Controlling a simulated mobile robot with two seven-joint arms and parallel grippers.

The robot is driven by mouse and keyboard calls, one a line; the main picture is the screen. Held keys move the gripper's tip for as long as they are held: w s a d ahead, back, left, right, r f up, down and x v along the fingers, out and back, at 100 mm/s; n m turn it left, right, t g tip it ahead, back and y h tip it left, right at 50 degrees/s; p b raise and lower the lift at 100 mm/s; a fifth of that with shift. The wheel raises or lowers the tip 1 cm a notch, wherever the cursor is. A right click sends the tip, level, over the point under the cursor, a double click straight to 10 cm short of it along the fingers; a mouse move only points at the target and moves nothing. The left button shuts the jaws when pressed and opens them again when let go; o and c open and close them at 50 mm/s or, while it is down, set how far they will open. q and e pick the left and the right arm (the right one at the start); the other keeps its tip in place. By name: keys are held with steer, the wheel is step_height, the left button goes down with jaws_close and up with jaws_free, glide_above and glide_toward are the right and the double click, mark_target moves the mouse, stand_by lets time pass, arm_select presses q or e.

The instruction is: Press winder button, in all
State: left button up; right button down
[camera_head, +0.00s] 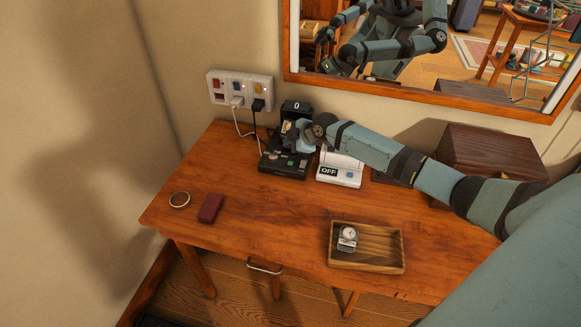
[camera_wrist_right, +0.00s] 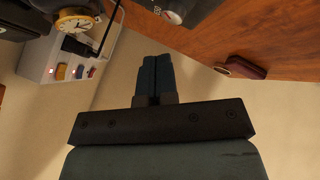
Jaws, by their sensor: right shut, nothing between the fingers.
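A black device, which looks like the winder (camera_head: 284,165), stands at the back of the wooden table, with a small display reading "0" (camera_head: 296,107) above it. In the right wrist view a gold-rimmed watch (camera_wrist_right: 75,20) sits on a dark holder, and a round grey knob-like part (camera_wrist_right: 172,17) shows at the top edge. My right gripper (camera_head: 300,133) is over the black device and partly hides it. In the right wrist view its fingers (camera_wrist_right: 154,62) are together and empty. I cannot tell whether they touch a button. My left gripper is not directly in view.
A white box marked "OFF" (camera_head: 340,173) stands right of the black device. A socket strip (camera_head: 240,89) is on the wall behind. A wooden tray (camera_head: 385,268) holds a watch (camera_head: 348,237). A red case (camera_head: 210,208) and a ring (camera_head: 179,199) lie left. A brown box (camera_head: 490,150) stands right.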

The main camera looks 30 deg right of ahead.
mark_target(290, 164)
step_height(290, 164, down, 4)
steer(key=shift+f+b, duration=0.15)
steer(key=shift+b, duration=1.05)
steer(key=shift+f, duration=0.4)
stand_by(0.4)
steer(key=shift+f+b, duration=0.4)
steer(key=shift+b, duration=0.1)
